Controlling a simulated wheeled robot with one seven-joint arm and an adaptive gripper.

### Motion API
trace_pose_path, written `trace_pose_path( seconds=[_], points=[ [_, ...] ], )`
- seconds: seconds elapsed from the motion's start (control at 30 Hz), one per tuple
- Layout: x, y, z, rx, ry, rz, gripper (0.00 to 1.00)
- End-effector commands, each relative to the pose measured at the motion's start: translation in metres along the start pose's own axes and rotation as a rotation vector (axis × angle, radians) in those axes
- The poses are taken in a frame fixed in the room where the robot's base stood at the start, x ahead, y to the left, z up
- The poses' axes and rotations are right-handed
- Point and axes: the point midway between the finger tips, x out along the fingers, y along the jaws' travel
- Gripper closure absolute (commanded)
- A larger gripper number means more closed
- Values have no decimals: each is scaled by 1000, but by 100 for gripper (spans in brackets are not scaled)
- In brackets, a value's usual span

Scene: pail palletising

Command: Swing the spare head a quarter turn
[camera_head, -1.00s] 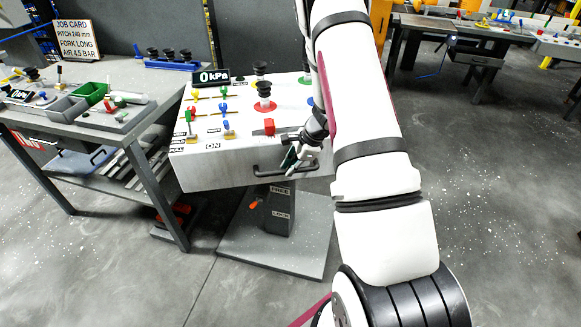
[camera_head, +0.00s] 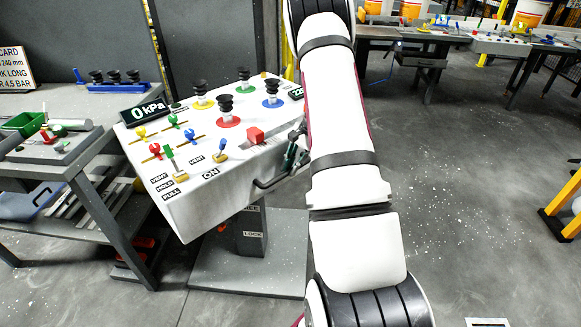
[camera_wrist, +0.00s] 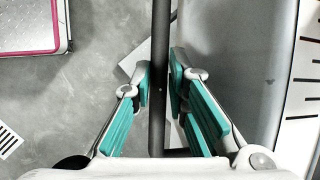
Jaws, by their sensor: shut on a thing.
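The spare head is a white box (camera_head: 228,188) on a grey post (camera_head: 251,236), standing turned at an angle to the bench. Its top carries black suction cups on coloured discs, small coloured levers and a display (camera_head: 145,110) reading 0 kPa. A dark bar handle (camera_head: 270,183) runs along its front face. My gripper (camera_head: 294,152) is at the handle's right part, partly hidden by my arm. In the wrist view the handle (camera_wrist: 159,60) is a dark bar passing between the teal finger pads, which are closed around it.
A grey workbench (camera_head: 100,184) with trays stands close at the left of the head. The post stands on a grey base plate (camera_head: 225,275). A job card (camera_head: 14,68) is at the far left. Open floor lies to the right, with tables (camera_head: 430,50) at the back.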

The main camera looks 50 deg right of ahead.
Motion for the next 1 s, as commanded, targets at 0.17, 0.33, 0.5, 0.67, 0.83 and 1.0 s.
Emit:
trace_pose_path(
  seconds=[0.17,0.33,0.5,0.67,0.83,1.0],
  points=[
    [-1,1,-4,3,10,-1,65],
    [-1,1,-4,3,10,-2,65],
    [-6,0,-4,3,12,-3,65],
    [-29,0,-5,4,14,-6,65],
    [-64,0,-4,3,14,-5,65],
    [-95,1,-4,3,14,-4,65]
  ],
)
